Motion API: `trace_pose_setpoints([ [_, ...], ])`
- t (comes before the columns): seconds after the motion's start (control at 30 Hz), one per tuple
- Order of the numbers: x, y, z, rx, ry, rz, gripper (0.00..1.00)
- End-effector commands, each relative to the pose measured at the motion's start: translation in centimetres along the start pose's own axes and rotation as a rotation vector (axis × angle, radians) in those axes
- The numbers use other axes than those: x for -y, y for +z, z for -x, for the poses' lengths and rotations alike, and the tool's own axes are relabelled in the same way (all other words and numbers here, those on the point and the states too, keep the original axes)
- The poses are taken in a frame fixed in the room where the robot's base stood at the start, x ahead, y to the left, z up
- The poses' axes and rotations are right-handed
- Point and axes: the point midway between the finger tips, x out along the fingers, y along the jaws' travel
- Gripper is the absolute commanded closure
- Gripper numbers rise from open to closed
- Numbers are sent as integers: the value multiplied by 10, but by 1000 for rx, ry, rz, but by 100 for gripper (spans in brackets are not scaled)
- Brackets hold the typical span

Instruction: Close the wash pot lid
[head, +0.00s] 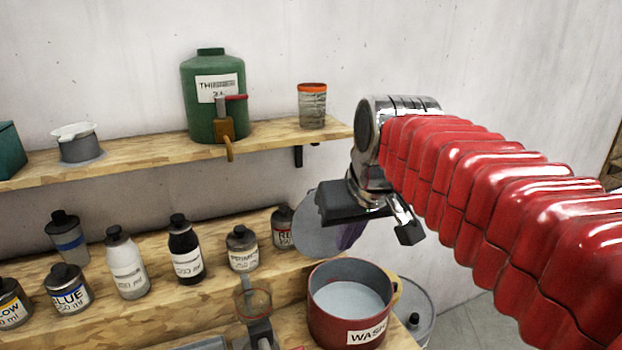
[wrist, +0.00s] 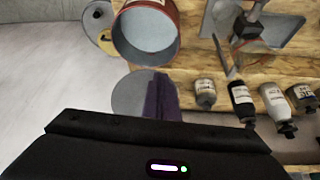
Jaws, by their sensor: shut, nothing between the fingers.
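The wash pot (head: 350,329) is a red pot labelled "WASH" with a grey surface inside, at the bench's right end. It also shows at the top of the wrist view (wrist: 177,42), its mouth uncovered. A grey disc, seemingly its lid (head: 312,236), is raised at the pot's back edge, partly hidden by my gripper. The disc also shows in the wrist view (wrist: 130,95), with a purple strip beside it. My gripper (head: 408,230) is shut and empty, above the pot and in front of the disc. I cannot tell if it touches the disc.
Several labelled bottles (head: 187,252) stand on the bench left of the pot. A wooden shelf (head: 270,135) above holds a green jug (head: 203,110) and an orange-rimmed jar (head: 312,106). A round grey lid with a black knob (head: 420,308) is right of the pot. Clear floor lies to the right.

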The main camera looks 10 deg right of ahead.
Motion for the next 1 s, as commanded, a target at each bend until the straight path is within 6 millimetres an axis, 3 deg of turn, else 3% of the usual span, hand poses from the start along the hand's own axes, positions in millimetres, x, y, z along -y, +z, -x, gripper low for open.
trace_pose_setpoints([
  [0.1, -2, -32, 3, 4, -5, 10, 100],
  [0.5, -7, -129, 7, 9, -27, 51, 100],
  [1.0, -14, -225, -12, 16, -55, 107, 100],
])
